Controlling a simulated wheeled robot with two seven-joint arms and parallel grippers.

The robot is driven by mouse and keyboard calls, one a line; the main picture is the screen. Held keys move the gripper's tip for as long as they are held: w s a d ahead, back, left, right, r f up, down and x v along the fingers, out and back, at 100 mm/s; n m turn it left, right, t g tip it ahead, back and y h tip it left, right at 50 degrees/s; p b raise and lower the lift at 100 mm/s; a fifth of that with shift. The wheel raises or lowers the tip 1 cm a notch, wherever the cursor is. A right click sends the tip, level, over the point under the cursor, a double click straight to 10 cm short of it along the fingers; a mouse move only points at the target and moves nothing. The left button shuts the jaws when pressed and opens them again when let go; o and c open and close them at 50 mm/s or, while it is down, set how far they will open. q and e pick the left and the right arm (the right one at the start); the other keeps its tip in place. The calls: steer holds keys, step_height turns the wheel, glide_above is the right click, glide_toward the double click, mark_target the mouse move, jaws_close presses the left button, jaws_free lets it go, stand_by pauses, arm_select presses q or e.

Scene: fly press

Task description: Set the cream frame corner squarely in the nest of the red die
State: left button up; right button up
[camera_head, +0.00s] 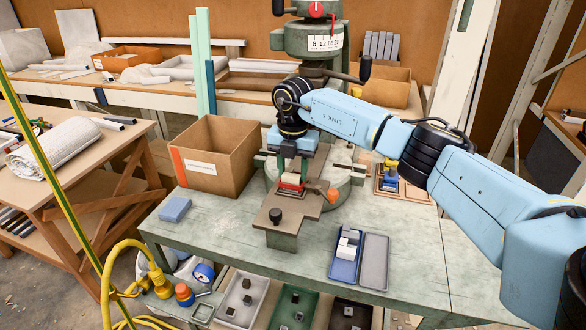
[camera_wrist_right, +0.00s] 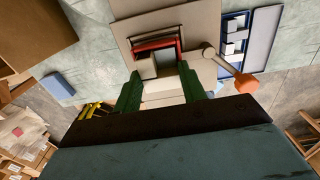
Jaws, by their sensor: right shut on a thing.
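The red die (camera_head: 290,186) sits on the press's plate under the ram, and it also shows in the wrist view (camera_wrist_right: 155,44). My right gripper (camera_head: 292,171) points down over the die. Its green fingers (camera_wrist_right: 160,80) are shut on the cream frame corner (camera_wrist_right: 162,92), which shows between them at the die's near side. In the head view the cream corner (camera_head: 292,178) is a small pale patch just above the red. The fingers hide part of the nest, and I cannot tell whether the corner touches its floor. My left gripper is out of view.
An orange-knobbed lever (camera_wrist_right: 246,83) stands right of the die. A blue tray (camera_head: 344,268) with pale pieces and an empty grey tray (camera_head: 374,262) lie on the bench. A cardboard box (camera_head: 212,165) and a blue block (camera_head: 175,209) are left. The bench front is clear.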

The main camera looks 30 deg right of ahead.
steer(key=o, duration=1)
steer(key=shift+s+a+f, duration=0.1)
steer(key=shift+a+f, duration=0.05)
steer(key=shift+f, duration=0.55)
steer(key=shift+c, duration=0.2)
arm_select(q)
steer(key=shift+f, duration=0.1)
arm_select(e)
steer(key=shift+s, duration=0.1)
steer(key=shift+r, duration=0.3)
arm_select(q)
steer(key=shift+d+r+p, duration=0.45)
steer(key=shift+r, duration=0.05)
arm_select(e)
step_height(320, 180, up, 13)
steer(key=shift+w, duration=0.25)
steer(key=shift+f, duration=0.1)
